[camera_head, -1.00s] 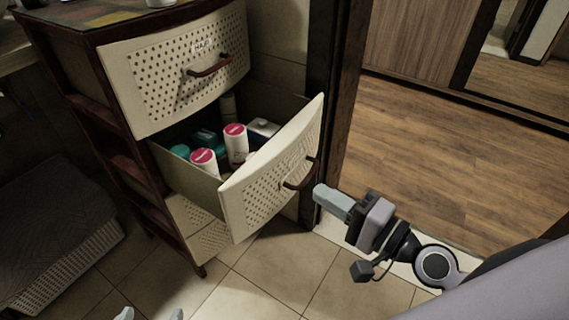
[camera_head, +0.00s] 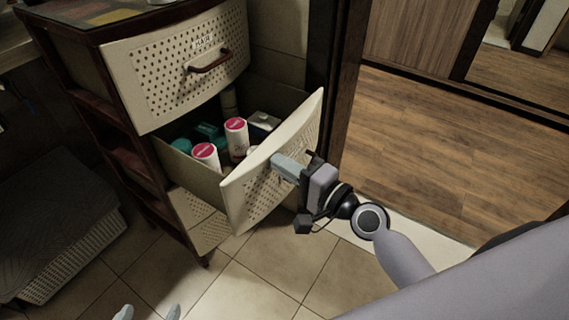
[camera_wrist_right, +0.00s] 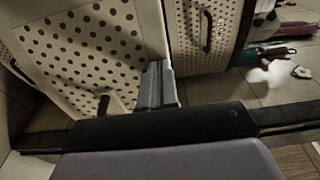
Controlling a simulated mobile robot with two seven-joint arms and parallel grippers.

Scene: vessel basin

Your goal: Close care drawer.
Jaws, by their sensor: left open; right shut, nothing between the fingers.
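The care drawer (camera_head: 241,205) is pulled out of a dark-framed cabinet and holds bottles with pink caps (camera_head: 236,126) and teal items. Its perforated cream front also shows in the right wrist view (camera_wrist_right: 75,50). My right gripper (camera_head: 276,162) is shut and empty, with its fingertips at the drawer's front, beside the handle; I cannot tell for sure whether they touch. Its shut fingers (camera_wrist_right: 158,75) point at the front in the wrist view. The drawer's handle is mostly hidden behind my right gripper in the head view. My left gripper (camera_head: 148,313) is open at the bottom edge, low over the floor.
The closed drawer above (camera_head: 180,70) has a dark red handle (camera_head: 209,62). A dark door frame (camera_head: 335,90) stands close on the right. A basket with a grey cover (camera_head: 60,215) is at the left. Tiled floor in front is clear.

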